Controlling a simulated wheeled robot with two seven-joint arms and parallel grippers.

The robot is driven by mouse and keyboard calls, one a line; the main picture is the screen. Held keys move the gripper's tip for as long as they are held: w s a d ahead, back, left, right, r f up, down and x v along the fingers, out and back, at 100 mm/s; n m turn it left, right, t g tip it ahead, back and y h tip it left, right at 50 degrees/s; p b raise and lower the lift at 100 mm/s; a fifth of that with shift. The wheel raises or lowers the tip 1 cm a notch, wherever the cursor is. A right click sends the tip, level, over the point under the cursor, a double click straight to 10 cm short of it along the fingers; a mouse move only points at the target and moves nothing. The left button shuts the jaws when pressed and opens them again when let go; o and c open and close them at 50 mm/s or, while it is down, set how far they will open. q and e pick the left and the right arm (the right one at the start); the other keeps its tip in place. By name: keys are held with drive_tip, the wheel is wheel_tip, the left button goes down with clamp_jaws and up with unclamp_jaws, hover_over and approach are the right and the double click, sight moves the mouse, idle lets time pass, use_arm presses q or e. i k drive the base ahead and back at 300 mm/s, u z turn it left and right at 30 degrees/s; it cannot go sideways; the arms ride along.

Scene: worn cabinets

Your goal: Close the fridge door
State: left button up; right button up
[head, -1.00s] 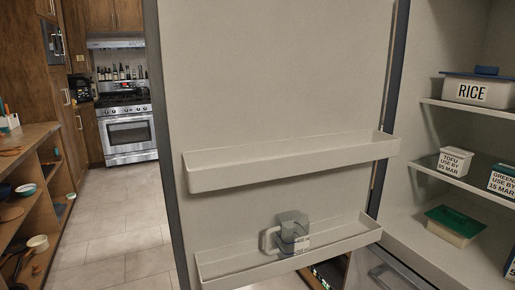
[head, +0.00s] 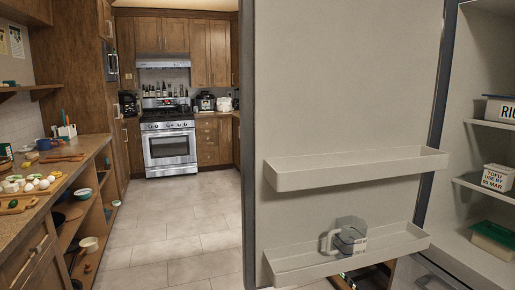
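The fridge door (head: 345,85) stands open and fills the middle right of the head view, its inner side facing me. It has two white door shelves; the upper shelf (head: 355,170) is empty. A clear pitcher (head: 350,236) with a pale handle stands in the lower shelf (head: 395,247). The fridge interior (head: 470,150) shows to the right of the door, partly cut off by the picture edge. Neither of my grippers is in view.
Inside the fridge are a RICE box (head: 500,109), a tofu box (head: 497,178) and a green-lidded box (head: 494,238). A wooden counter with shelves (head: 90,165) runs along the left. Tiled floor (head: 170,235) is clear towards the stove (head: 168,145).

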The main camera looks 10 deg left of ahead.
sight(337, 98)
drive_tip(key=u, duration=1.3)
drive_tip(key=i, duration=3.45)
drive_tip(key=z, duration=3.85)
drive_tip(key=i, duration=0.5)
drive_tip(key=u, duration=0.1)
